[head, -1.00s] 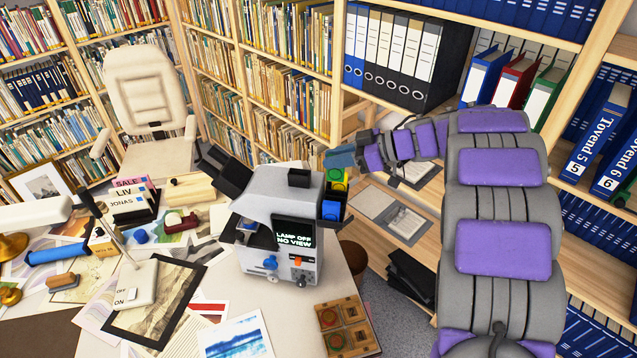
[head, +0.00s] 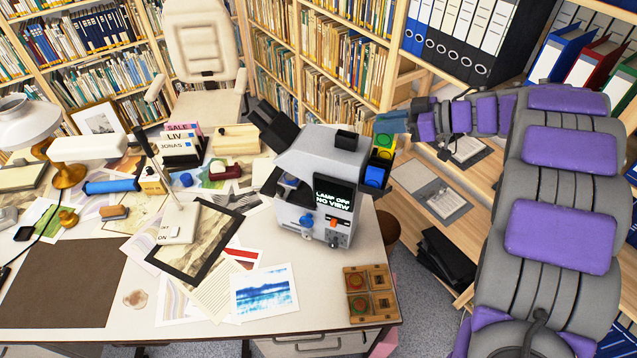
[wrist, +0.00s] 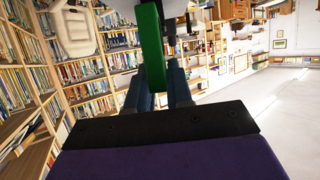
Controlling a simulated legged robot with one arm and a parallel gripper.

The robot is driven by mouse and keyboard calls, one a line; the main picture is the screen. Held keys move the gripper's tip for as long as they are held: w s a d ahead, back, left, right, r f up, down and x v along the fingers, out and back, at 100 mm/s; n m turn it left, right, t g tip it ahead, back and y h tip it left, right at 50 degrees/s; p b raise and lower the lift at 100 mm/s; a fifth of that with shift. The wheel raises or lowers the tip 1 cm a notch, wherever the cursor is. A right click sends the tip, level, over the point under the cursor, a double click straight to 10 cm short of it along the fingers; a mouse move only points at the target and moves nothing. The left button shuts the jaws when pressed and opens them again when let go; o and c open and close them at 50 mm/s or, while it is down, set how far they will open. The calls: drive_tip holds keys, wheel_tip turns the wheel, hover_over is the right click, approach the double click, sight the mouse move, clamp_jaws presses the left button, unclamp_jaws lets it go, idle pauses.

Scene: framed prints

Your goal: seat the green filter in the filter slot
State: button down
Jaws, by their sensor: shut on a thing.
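A grey viewer machine (head: 322,185) stands on the desk, with a small screen reading "LAMP OFF NO VIEW". On its right side is a dark holder with a yellow piece (head: 382,154) and a blue filter (head: 375,177) below it. My gripper (head: 391,123) is at the top of this column, fingers beside the green filter (head: 384,140). In the wrist view, the blue fingers (wrist: 160,85) are shut on the green filter (wrist: 151,50), which shows as a green bar edge-on. Whether its lower part is inside the slot cannot be told.
A wooden tray (head: 383,294) with round pieces in compartments lies at the desk's front right corner. Prints, a framed picture (head: 197,240) and a lamp (head: 90,148) crowd the desk left of the machine. Shelves with binders (head: 450,35) stand behind my arm.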

drive_tip(key=s+a+r+p, duration=0.2)
drive_tip(key=s+a+p, duration=0.35)
drive_tip(key=s, duration=0.75)
drive_tip(key=shift+w+a+f+b, duration=0.5)
drive_tip(key=shift+w+f, duration=0.35)
drive_tip(key=shift+w, duration=1.85)
drive_tip(key=shift+w+a+f+b, duration=0.5)
drive_tip(key=shift+w+f, duration=0.35)
drive_tip(key=shift+w, duration=1.8)
drive_tip(key=shift+w+a+f+b, duration=0.5)
drive_tip(key=shift+w+f, duration=0.35)
drive_tip(key=shift+w, duration=1.85)
drive_tip(key=shift+s+r, duration=0.1)
drive_tip(key=c, duration=1)
unclamp_jaws()
drive_tip(key=shift+d, duration=0.1)
drive_tip(key=p+v, duration=0.2)
drive_tip(key=v, duration=1)
drive_tip(key=shift+p, duration=0.3)
